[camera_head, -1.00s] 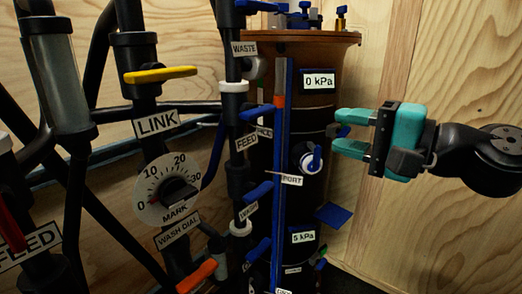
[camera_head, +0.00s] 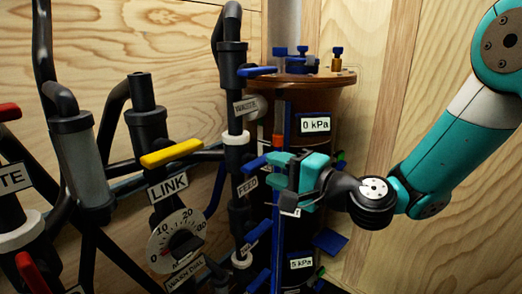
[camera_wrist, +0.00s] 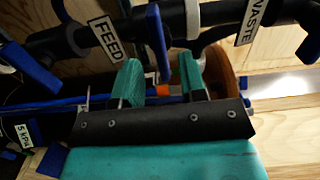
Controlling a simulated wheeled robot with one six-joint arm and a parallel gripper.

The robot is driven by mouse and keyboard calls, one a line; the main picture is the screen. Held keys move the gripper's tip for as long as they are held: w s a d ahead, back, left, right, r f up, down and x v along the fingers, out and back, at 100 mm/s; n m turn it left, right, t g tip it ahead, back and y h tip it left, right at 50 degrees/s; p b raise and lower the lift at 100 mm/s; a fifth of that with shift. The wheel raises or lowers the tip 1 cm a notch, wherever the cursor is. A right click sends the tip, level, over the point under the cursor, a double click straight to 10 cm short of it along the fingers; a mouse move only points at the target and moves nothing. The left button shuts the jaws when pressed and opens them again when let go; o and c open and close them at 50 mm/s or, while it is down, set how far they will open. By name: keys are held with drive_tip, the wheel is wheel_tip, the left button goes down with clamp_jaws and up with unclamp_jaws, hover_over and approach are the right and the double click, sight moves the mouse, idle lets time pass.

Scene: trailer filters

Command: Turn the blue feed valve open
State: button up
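The blue feed valve lever (camera_head: 255,163) sits on the dark vertical pipe just above the FEED label (camera_head: 247,186). In the wrist view the lever (camera_wrist: 156,40) stands out from the pipe beside its FEED label (camera_wrist: 105,38). My gripper (camera_head: 276,162) is just right of the lever in the head view and partly overlaps the brown column. In the wrist view my gripper (camera_wrist: 159,68) is open, and the lever's end lines up with the gap between the teal fingers. Neither finger clearly touches it.
A WASTE label (camera_wrist: 253,22) marks the same pipe. Other blue levers sit above (camera_head: 257,72) and below (camera_head: 257,231). A yellow LINK lever (camera_head: 171,153) and a wash dial (camera_head: 176,240) are to the left. The brown column (camera_head: 335,98) stands behind my gripper.

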sight(264, 165)
drive_tip(key=shift+p+x, duration=0.6)
drive_tip(key=shift+x, duration=1.6)
drive_tip(key=shift+c, duration=0.4)
clamp_jaws()
